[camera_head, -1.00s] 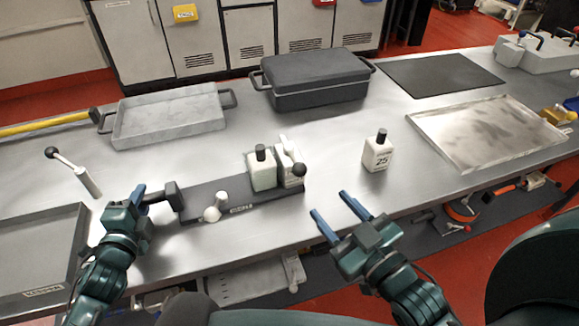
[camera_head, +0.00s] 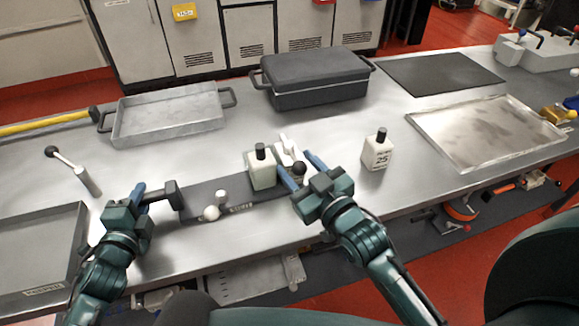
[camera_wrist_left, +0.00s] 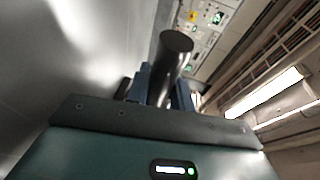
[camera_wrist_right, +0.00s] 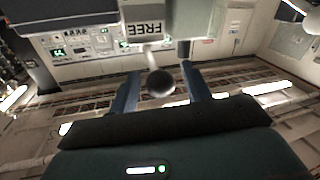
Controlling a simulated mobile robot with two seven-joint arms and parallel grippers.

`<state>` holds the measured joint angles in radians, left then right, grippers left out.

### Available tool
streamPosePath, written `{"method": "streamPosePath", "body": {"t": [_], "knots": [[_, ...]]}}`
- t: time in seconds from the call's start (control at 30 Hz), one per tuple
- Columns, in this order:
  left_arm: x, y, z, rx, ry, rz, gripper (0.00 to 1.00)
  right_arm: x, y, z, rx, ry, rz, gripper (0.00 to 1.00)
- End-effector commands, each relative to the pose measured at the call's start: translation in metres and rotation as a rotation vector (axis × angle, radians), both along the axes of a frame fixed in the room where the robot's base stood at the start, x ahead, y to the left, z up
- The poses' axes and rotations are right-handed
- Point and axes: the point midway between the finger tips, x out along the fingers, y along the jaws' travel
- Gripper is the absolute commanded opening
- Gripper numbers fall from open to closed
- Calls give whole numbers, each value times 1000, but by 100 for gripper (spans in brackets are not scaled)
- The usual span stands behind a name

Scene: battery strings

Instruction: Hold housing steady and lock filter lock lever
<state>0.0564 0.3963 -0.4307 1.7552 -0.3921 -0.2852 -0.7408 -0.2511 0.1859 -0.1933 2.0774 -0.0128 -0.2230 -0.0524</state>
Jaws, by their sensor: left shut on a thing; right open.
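The housing (camera_head: 238,199) is a dark grey bar-shaped base on the metal table, with a handle at its left end. My left gripper (camera_head: 140,194) is shut on that handle; the dark round handle (camera_wrist_left: 172,62) shows between its fingers in the left wrist view. A white bottle (camera_head: 261,173) with a black cap sits on the housing's right part. Beside it is the lock lever, with a dark ball knob (camera_wrist_right: 160,83). My right gripper (camera_head: 302,172) is open, its fingers on either side of the knob, which appears apart from both fingers in the right wrist view.
A second white bottle (camera_head: 377,151) marked 25 stands right of the housing. A grey tray (camera_head: 168,137), a black lidded box (camera_head: 318,97) and a shallow metal tray (camera_head: 440,152) lie farther back. A loose ball-ended lever (camera_head: 88,180) is at left.

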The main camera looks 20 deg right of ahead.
Motion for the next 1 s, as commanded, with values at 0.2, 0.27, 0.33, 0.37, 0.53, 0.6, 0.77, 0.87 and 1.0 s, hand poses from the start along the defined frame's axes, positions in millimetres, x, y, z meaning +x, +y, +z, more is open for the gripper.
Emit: {"method": "streamPosePath", "body": {"t": [0.2, 0.27, 0.33, 0.37, 0.53, 0.6, 0.77, 0.87, 1.0], "knots": [[-4, -1, -11, 1, 24, 0, 0, 0, 0, -1, 0, 0, 0, 42], [-4, -1, -11, 1, 24, 0, 0, 0, 0, -1, 0, 0, 0, 37], [-4, -1, -11, 1, 24, 0, 0, 0, 0, -1, 0, 0, 0, 32], [-4, -1, -11, 1, 24, 0, 0, 0, 0, -1, 0, 0, 0, 29], [-4, -1, -11, 1, 24, 0, 0, -1, 0, -1, 0, 0, 0, 15], [-4, -1, -11, 1, 24, 0, 0, -1, 0, -1, 0, 0, 0, 9], [-4, -1, -11, 2, 24, -1, 0, -1, 0, -1, 0, 0, 0, 0], [-4, -1, -11, 2, 24, -1, 0, -1, 0, -1, 0, 0, 0, 0], [-4, -1, -11, 2, 24, -1, 0, -1, 0, -1, -1, -1, 3, 0]]}}
